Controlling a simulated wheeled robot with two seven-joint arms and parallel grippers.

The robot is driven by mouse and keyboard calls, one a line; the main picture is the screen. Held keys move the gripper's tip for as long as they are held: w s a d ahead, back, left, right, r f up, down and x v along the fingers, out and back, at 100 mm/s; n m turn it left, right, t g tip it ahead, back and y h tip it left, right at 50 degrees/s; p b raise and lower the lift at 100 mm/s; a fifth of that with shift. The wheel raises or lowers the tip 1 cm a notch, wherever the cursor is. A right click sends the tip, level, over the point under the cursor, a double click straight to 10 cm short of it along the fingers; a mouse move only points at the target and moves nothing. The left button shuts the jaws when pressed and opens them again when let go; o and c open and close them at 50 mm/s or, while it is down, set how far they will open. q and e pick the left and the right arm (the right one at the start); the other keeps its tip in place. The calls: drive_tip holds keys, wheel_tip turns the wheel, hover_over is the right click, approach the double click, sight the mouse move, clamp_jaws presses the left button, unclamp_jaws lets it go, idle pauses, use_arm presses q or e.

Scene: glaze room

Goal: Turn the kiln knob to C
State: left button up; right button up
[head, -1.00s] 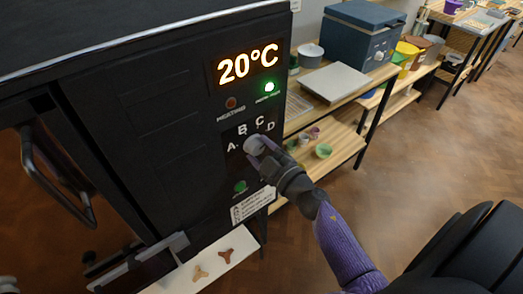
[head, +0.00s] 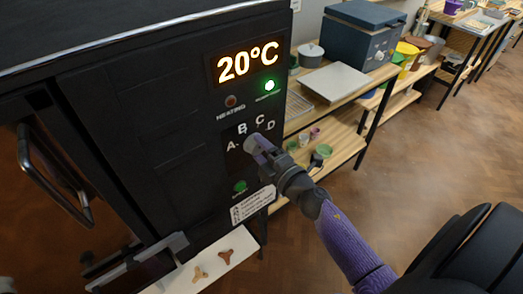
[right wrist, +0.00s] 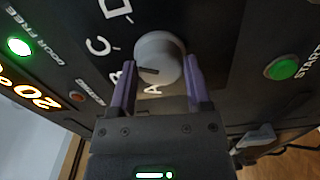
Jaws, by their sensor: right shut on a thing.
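The grey round kiln knob (head: 250,146) sits on the black kiln's front panel, ringed by the white letters A, B, C and D. In the right wrist view the knob (right wrist: 158,52) shows a dark mark on its lower left, facing roughly towards B. My right gripper (head: 262,150) is shut on the knob; in the right wrist view its two purple fingers (right wrist: 159,72) lie on either side of it. In the head view the gripper hides part of the knob. My left gripper is not in view.
The kiln's display (head: 248,62) reads 20°C. A green lamp (head: 269,85) is lit; the heating lamp (head: 231,101) looks unlit. A green start button (head: 240,186) is below the knob. A wooden shelf (head: 335,150) with pots stands at right, with open floor beyond.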

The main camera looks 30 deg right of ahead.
drive_tip(key=shift+n, duration=0.5)
drive_tip(key=o, duration=1.3)
drive_tip(key=shift+c, duration=0.2)
drive_tip(key=shift+s, duration=0.3)
drive_tip(key=s+b, duration=0.1)
drive_tip(key=s, duration=0.8)
drive_tip(key=shift+s+d, duration=0.2)
drive_tip(key=shift+d, duration=0.2)
